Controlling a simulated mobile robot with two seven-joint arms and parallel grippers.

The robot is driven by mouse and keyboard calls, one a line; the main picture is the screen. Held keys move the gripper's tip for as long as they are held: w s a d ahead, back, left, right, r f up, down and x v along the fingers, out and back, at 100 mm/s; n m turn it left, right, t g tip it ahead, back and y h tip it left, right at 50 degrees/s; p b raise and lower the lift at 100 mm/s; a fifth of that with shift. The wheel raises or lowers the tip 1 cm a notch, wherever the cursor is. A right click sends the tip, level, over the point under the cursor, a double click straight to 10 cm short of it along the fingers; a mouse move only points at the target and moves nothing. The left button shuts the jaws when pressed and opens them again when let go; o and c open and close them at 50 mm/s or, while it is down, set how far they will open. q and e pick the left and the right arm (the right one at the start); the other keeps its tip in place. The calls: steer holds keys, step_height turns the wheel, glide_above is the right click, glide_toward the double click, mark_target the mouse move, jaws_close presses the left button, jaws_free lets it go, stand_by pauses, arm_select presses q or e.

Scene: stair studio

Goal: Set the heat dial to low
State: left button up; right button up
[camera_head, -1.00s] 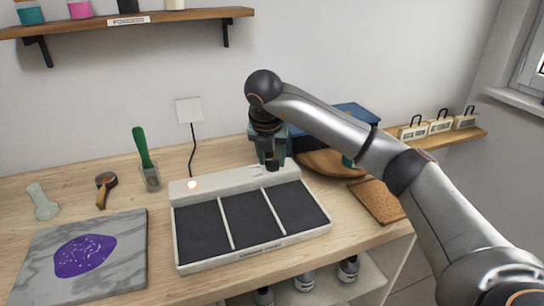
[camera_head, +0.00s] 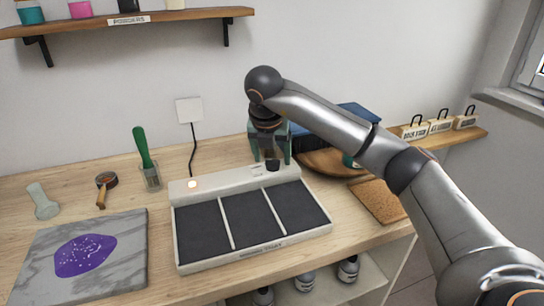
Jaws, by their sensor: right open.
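The heat dial is a small black knob (camera_head: 272,165) on the raised back strip of a white warming tray (camera_head: 225,183), near the strip's right end. A small light (camera_head: 192,184) glows at the strip's left end. My right gripper (camera_head: 272,158) points down at the dial, with its fingers apart and the dial's top showing between or just in front of them. I cannot tell whether the fingers touch the dial. The dial's setting marks are too small to read. My left gripper does not show.
A marble slab (camera_head: 120,270) with a purple patch lies left of the tray. A green-handled tool stands in a glass (camera_head: 151,178) behind. A round wooden board (camera_head: 322,162) and a cork mat (camera_head: 378,200) lie to the right. A shelf (camera_head: 180,15) hangs above.

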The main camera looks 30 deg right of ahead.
arm_select(q)
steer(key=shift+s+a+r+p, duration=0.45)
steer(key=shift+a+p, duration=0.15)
steer(key=shift+p, duration=0.45)
arm_select(e)
steer(key=v, duration=1.1)
steer(key=shift+r, duration=0.4)
